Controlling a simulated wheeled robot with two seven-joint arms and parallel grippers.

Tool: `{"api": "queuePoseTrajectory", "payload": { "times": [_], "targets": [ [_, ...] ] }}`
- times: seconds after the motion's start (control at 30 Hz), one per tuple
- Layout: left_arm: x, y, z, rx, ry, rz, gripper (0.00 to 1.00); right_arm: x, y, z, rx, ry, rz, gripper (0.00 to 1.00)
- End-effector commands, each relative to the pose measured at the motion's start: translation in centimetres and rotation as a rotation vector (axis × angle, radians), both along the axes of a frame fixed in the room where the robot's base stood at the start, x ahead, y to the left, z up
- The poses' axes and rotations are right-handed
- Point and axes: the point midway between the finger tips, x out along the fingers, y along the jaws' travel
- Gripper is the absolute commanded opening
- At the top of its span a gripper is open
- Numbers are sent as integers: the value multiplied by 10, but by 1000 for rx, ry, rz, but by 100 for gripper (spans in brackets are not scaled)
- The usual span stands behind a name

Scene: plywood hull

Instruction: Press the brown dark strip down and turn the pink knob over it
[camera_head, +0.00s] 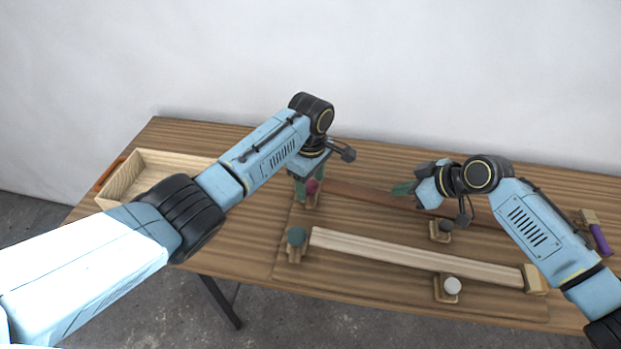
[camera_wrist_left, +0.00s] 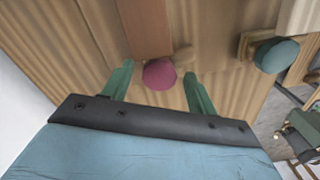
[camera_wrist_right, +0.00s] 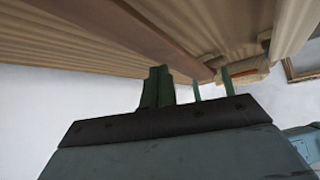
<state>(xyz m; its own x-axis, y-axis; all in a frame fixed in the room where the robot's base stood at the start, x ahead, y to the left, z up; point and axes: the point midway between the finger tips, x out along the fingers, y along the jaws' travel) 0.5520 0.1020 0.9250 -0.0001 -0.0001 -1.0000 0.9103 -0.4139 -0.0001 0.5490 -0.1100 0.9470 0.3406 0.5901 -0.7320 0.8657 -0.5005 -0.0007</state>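The brown dark strip (camera_head: 365,194) lies on the board behind the pale strip; its left end is close to the pink knob (camera_head: 312,186). In the left wrist view the pink knob (camera_wrist_left: 160,74) sits just off the end of the dark strip (camera_wrist_left: 147,30), with a wooden piece partly showing under it. My left gripper (camera_wrist_left: 158,76) is open, with one finger on each side of the knob and a gap to each. My right gripper (camera_head: 402,188) has its fingers together, pointing at the dark strip's middle; whether they touch it I cannot tell.
A pale strip (camera_head: 410,256) lies in front, with a green knob (camera_head: 297,236) at its left end and a white knob (camera_head: 452,286) near its right. A black knob (camera_head: 444,227) stands between the strips. A wooden tray (camera_head: 122,180) is at left, a purple-handled brush (camera_head: 600,238) at right.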

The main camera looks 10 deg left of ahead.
Motion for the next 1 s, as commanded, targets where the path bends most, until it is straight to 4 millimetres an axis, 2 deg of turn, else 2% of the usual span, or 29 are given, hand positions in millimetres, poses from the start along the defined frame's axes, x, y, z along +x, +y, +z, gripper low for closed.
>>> {"api": "queuePoseTrajectory", "payload": {
  "times": [0.03,0.3,1.0],
  "targets": [
    [0,0,0,0,0,0,51,0,0,0,0,0,0,0],
    [0,0,0,0,0,0,16,0,0,0,0,0,0,0],
    [0,0,1,0,0,1,15,0,0,-15,0,0,0,0]
  ]
}}
